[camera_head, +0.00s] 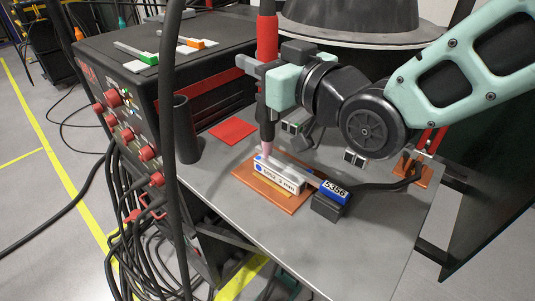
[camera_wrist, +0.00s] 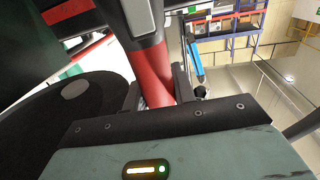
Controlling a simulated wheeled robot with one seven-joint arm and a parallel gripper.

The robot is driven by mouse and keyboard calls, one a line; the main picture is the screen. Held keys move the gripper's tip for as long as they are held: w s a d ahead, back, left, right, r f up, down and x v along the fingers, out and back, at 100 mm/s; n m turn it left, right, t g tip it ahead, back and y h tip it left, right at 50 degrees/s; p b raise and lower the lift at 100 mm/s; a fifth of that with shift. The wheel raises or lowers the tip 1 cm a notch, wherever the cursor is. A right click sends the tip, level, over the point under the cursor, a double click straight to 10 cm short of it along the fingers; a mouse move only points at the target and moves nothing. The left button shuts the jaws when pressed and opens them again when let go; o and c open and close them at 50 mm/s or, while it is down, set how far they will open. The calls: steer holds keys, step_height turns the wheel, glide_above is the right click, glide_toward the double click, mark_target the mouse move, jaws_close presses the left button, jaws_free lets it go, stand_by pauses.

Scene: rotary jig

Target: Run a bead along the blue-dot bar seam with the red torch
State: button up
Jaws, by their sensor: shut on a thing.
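My gripper (camera_head: 262,78) is shut on the red torch (camera_head: 267,38), which stands nearly upright in the jaws. The torch has a red handle, a black lower body and a pale pink nozzle pointing down. In the wrist view the red handle (camera_wrist: 150,72) passes between the fingers of my gripper (camera_wrist: 157,92). The nozzle tip is at the left end of a pale bar with a blue dot and dark lettering (camera_head: 281,177); I cannot tell whether it touches. The bar lies on a copper-brown plate (camera_head: 245,177). The seam is too small to make out.
A blue label reading 5356 (camera_head: 335,191) and a dark block (camera_head: 327,207) sit at the bar's right end. A black tube (camera_head: 186,130) stands left, beside a red pad (camera_head: 232,130) and a welding machine (camera_head: 155,100). A dark cable hangs in front. The table's front (camera_head: 335,260) is clear.

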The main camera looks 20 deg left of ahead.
steer(key=shift+r, duration=0.15)
steer(key=shift+b+v, duration=0.35)
steer(key=shift+v, duration=0.5)
stand_by(0.9)
steer(key=shift+w+d+b+v, duration=0.2)
steer(key=shift+b+v, duration=0.25)
steer(key=shift+v, duration=1)
steer(key=shift+w+d+b+v, duration=0.1)
steer(key=shift+w+b+v, duration=0.25)
steer(key=shift+v, duration=1.15)
stand_by(2.1)
steer(key=shift+s+r, duration=0.1)
steer(key=shift+r, duration=0.05)
steer(key=shift+r, duration=0.55)
stand_by(0.4)
